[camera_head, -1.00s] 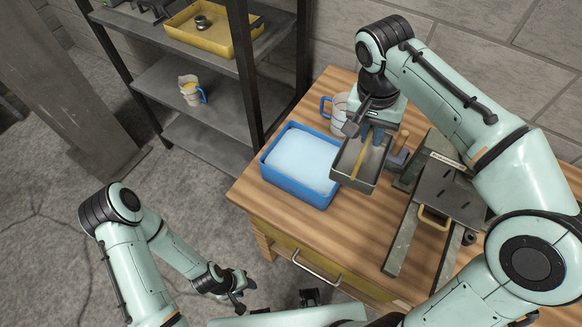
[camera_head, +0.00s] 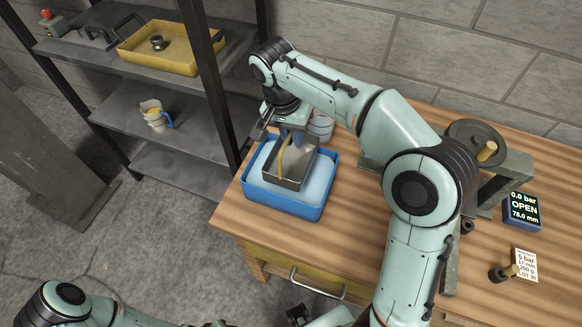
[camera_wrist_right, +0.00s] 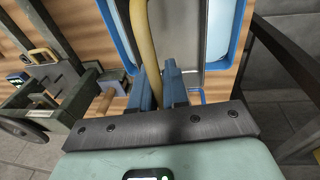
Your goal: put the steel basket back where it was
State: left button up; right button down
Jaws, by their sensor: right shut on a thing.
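The steel basket (camera_head: 287,179) is a grey open box with a yellow handle (camera_head: 284,158). My right gripper (camera_head: 293,137) is shut on this handle from above; in the right wrist view its blue fingers (camera_wrist_right: 162,88) are beside the yellow bar (camera_wrist_right: 145,45). The basket is level, over the middle of a blue tray (camera_head: 284,208) filled with something pale blue. I cannot tell whether its bottom touches the filling. The tray's rim also shows in the wrist view (camera_wrist_right: 125,50).
A pale mug (camera_head: 321,124) stands close behind the tray. A shelf rack (camera_head: 120,104) with a yellow tray (camera_head: 160,55) and a jug (camera_head: 155,117) stands at the left.

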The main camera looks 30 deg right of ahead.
aim_at(292, 162)
pick_arm(q)
jog(key=shift+s+f+b, duration=0.25)
jog(key=shift+f+b, duration=0.1)
jog(key=shift+f, duration=0.15)
jog(key=shift+s+f+b, duration=0.2)
jog(key=shift+f+b, duration=0.1)
jog(key=shift+f, duration=0.2)
pick_arm(e)
notch_tip(292, 162, down, 11)
jog(key=shift+w+r, duration=0.1)
jog(key=shift+r, duration=0.05)
jog(key=shift+f, duration=0.2)
pick_arm(q)
jog(key=shift+f, duration=0.1)
pick_arm(e)
jog(key=c, duration=1.1)
grip_release()
jog(key=shift+r, duration=0.35)
pick_arm(q)
jog(key=r+p, duration=0.1)
jog(key=w+r+p, duration=0.1)
jog(key=shift+w+r, duration=0.2)
jog(key=shift+r, duration=0.15)
pick_arm(e)
jog(key=r, duration=0.3)
jog(key=a+r, duration=0.1)
jog(key=r, duration=0.3)
jog(key=a+r, duration=0.1)
jog(key=r, duration=0.3)
jog(key=shift+w+r, duration=0.25)
